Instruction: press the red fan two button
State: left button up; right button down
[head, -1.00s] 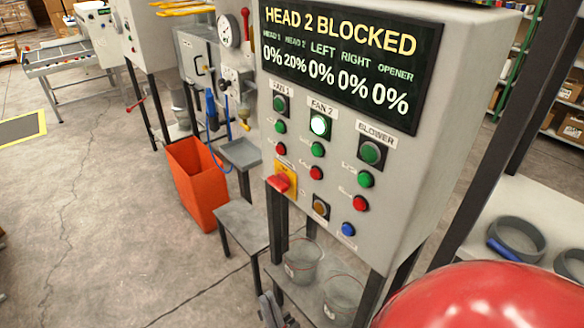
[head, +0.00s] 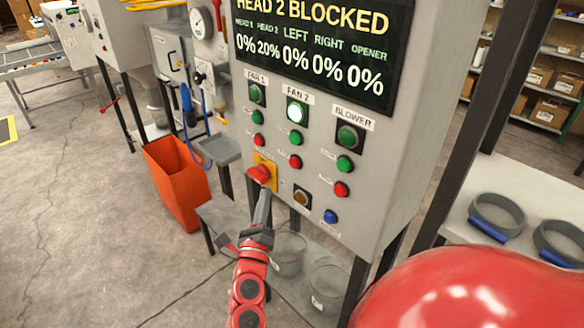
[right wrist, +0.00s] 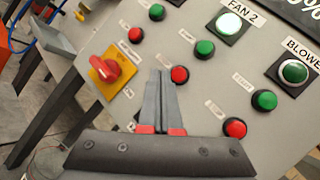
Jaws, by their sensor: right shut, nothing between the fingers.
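The fan two column is on the grey control panel (head: 400,160), under the FAN 2 label. Its lamp (head: 297,112) is lit, with a green button (head: 296,138) below and the red fan two button (head: 295,161) under that. The red button also shows in the right wrist view (right wrist: 180,74). My right gripper (head: 265,192) is shut and empty, pointing up at the panel, below and left of the red button in the head view. In the right wrist view its tips (right wrist: 162,73) appear just left of the button; contact is not visible. My left gripper is not in view.
A red rotary switch on a yellow plate (head: 264,172) is close to my fingertips in the head view. Other buttons sit under FAN 1 and BLOWER. Buckets (head: 327,285) stand below the panel; an orange bin (head: 178,180) stands to the left.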

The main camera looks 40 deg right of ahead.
aim_at(294, 163)
jog(key=shift+w+a+r+m+t+y, duration=0.35)
jog(key=shift+r+m+t, duration=0.1)
jog(key=shift+r, duration=0.15)
jog(key=shift+w+a+r+m+t+y, duration=0.25)
jog(key=shift+w+a+r+m+t, duration=0.1)
jog(key=shift+r+m, duration=0.15)
jog(key=d+p, duration=0.3)
jog(key=d, duration=0.6)
jog(key=shift+w, duration=0.3)
dwell(1.2)
jog(key=shift+d+p, duration=0.35)
